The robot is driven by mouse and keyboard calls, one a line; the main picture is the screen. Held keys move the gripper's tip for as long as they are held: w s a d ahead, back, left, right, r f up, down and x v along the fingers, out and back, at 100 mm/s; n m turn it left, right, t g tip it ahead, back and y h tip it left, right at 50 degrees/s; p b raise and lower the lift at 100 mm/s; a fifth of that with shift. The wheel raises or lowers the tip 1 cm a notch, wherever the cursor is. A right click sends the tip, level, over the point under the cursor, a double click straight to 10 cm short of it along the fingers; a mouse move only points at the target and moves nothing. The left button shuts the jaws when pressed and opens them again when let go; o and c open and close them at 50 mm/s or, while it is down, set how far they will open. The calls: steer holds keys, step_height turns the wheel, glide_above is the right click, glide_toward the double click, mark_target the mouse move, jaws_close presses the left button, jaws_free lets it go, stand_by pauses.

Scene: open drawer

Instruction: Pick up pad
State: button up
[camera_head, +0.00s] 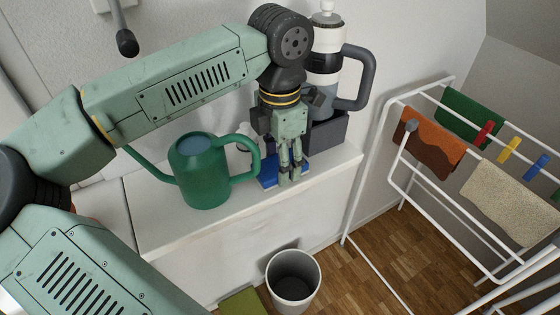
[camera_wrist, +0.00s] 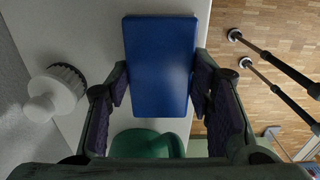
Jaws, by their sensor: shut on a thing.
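The pad is a flat blue rectangular block. In the wrist view the pad (camera_wrist: 160,62) lies between the two fingers of my gripper (camera_wrist: 161,88), which is shut on it. In the head view the pad (camera_head: 269,170) shows low between and beside the fingers of my gripper (camera_head: 290,178), close over the white ledge (camera_head: 170,232). The fingers hide part of it there. I cannot tell whether the pad touches the ledge.
A green watering can (camera_head: 203,178) stands just left of my gripper. A grey box (camera_head: 328,134) and a flask with a handle (camera_head: 324,68) stand behind it. A white brush (camera_wrist: 52,95) is close by. A drying rack (camera_head: 392,170) stands right; a bin (camera_head: 293,280) is below.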

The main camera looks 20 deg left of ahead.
steer(key=shift+r, duration=0.8)
steer(key=s+d+b, duration=0.2)
steer(key=s+d, duration=0.9)
steer(key=d, duration=0.3)
steer(key=shift+f+b, duration=0.15)
steer(key=shift+b, duration=0.25)
steer(key=shift+d, duration=0.1)
steer(key=o, duration=0.7)
steer(key=shift+c, duration=0.2)
steer(key=c, duration=0.5)
steer(key=shift+s, duration=0.1)
